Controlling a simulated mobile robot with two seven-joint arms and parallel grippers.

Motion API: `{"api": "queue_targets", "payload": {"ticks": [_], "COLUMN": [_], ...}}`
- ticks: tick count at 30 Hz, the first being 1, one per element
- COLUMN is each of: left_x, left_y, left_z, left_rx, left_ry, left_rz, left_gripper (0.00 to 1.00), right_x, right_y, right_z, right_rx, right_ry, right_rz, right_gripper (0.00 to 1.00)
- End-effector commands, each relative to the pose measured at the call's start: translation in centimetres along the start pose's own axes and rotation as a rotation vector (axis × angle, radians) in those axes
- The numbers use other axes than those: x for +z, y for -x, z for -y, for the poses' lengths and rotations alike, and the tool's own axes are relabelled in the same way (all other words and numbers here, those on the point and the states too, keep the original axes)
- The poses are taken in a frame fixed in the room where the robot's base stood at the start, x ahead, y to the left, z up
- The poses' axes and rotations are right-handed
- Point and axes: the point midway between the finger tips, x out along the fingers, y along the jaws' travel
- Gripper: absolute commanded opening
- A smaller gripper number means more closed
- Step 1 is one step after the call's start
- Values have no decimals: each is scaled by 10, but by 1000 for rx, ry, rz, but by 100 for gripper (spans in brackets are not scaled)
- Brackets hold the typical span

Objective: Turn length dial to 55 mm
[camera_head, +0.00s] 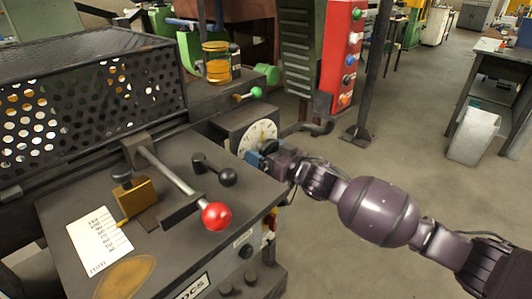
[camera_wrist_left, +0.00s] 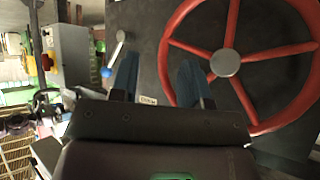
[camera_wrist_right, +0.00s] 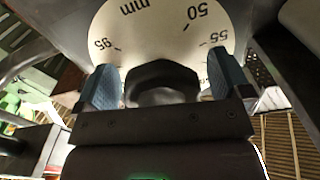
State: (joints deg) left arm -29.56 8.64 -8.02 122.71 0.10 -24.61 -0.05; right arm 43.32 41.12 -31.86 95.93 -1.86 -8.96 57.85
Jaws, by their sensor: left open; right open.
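The length dial (camera_head: 257,132) is a pale round plate on the front of a dark housing. In the right wrist view its face (camera_wrist_right: 150,30) shows "mm", 50, 55 and 95. Its black knob (camera_wrist_right: 162,82) stands between the two blue fingers of my open right gripper (camera_wrist_right: 163,90). I cannot tell whether the fingers touch the knob. In the head view my right gripper (camera_head: 262,160) is at the dial and hides part of it. My left gripper (camera_wrist_left: 158,82) is open and empty in its wrist view, and it is out of the head view.
A green-knobbed lever (camera_head: 256,92) is above the dial. A red handwheel (camera_wrist_left: 225,62) is beyond my left gripper.

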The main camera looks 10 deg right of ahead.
Motion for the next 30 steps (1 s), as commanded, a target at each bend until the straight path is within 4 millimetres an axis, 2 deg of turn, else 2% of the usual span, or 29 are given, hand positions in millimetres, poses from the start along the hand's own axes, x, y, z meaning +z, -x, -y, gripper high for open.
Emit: {"api": "queue_targets", "payload": {"ticks": [8, 15, 18, 30], "left_x": [3, 3, 3, -7], "left_y": [2, 2, 2, 6], "left_z": [1, 3, 3, 2], "left_rx": [-1, 0, 0, -1], "left_ry": [-4, -11, -11, -5], "left_rz": [6, 8, 8, -11], "left_gripper": [43, 43, 43, 43], "right_x": [-1, 0, 0, -4], "right_y": [-1, -1, -1, 0], "right_z": [0, 0, 0, 0], "right_rx": [0, 0, 0, -1], "right_ry": [0, 0, 0, 95], "right_rz": [-1, -1, -1, -4], "right_gripper": [94, 58, 47, 47]}}
